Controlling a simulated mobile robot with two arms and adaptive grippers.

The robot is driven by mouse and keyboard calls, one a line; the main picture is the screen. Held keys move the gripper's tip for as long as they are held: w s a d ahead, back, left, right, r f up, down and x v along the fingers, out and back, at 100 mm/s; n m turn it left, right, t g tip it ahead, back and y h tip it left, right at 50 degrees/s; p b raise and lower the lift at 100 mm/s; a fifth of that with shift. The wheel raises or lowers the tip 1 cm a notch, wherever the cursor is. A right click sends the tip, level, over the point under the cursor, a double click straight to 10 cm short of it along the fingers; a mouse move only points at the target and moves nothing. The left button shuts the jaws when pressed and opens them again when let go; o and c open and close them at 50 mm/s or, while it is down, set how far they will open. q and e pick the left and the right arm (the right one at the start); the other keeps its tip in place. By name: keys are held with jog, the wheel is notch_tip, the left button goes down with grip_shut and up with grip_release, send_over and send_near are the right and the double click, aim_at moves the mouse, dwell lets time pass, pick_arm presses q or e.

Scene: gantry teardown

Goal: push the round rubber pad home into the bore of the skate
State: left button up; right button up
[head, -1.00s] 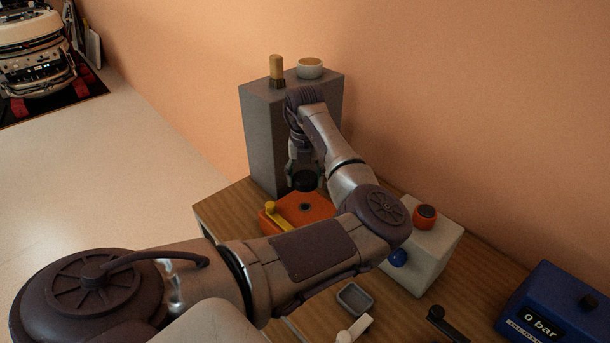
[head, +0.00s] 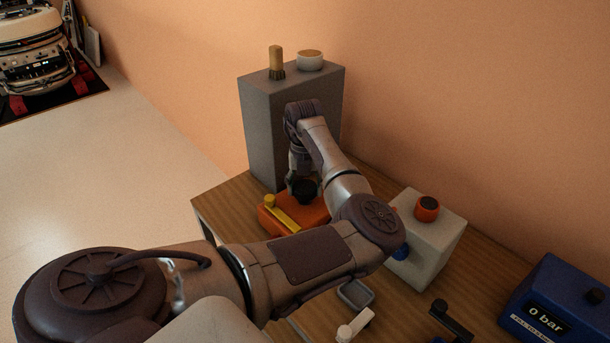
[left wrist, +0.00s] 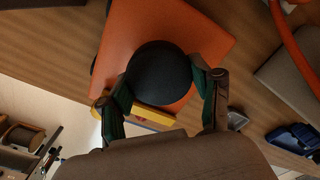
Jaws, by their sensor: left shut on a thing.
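The skate is the orange block (head: 305,217) on the wooden table, with a yellow lever (head: 281,216) along its left side. My left gripper (head: 304,194) is over the skate, pointing down. In the left wrist view the left gripper (left wrist: 166,95) is shut on the round black rubber pad (left wrist: 160,72), its fingers on either side. The pad covers the middle of the skate's orange top (left wrist: 120,40). The bore is hidden behind the pad, so how deep the pad sits cannot be told. My right gripper is not in view.
A tall grey cabinet (head: 262,130) stands right behind the skate, with a brush (head: 276,62) and a bowl (head: 309,60) on top. A pale block (head: 430,245) with an orange-red knob is to the right. A blue gauge box (head: 560,305) and small tray (head: 355,294) are nearer.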

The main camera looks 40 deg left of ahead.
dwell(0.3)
pick_arm(q)
jog(key=shift+f, duration=0.8)
jog(key=shift+f, duration=0.1)
jog(key=shift+s+f+b, duration=0.15)
jog(key=shift+f+b, duration=0.4)
jog(key=shift+f, duration=0.2)
jog(key=o, duration=1.4)
jog(key=shift+c, duration=0.2)
